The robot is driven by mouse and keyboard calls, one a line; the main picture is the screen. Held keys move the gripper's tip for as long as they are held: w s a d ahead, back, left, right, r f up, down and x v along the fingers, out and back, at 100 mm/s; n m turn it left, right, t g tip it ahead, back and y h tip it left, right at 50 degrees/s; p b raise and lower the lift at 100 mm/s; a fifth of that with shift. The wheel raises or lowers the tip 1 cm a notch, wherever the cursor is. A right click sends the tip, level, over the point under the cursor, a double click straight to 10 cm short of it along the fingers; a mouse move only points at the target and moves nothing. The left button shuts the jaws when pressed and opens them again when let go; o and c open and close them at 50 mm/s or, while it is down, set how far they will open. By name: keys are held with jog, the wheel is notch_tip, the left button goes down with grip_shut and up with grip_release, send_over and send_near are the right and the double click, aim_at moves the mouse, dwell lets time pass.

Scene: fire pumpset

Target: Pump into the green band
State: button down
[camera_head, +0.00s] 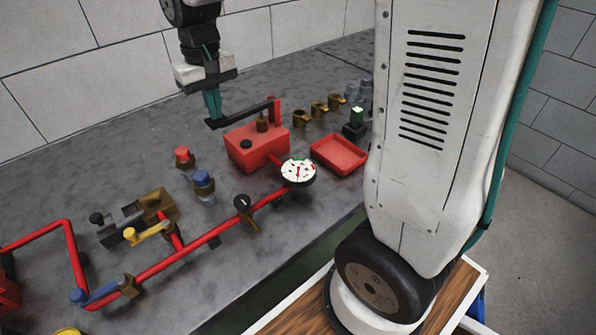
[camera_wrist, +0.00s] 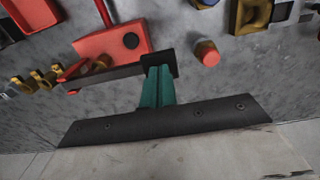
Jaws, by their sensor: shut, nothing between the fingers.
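The red hand pump (camera_head: 257,146) stands on the grey bench, and it also shows in the wrist view (camera_wrist: 112,44). Its dark lever (camera_head: 244,114) runs from a red post at the right to a free end at the left. My gripper (camera_head: 213,116) points down with its teal fingers shut at that free end. In the wrist view the fingertips (camera_wrist: 158,72) meet the lever's end block (camera_wrist: 160,64); nothing shows between them. The round white gauge (camera_head: 298,171) has a green band near the top and red marks; I cannot read its needle surely.
A red tray (camera_head: 339,154) lies right of the pump. A red pipe (camera_head: 180,254) with valves runs along the bench front. Red (camera_head: 184,158) and blue (camera_head: 204,184) capped fittings stand left of the pump. Brass fittings (camera_head: 318,108) stand behind. The wall is close behind my gripper.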

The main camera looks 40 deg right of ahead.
jog(key=shift+f, duration=2.9)
jog(key=shift+r, duration=2.8)
dwell(1.3)
dwell(0.5)
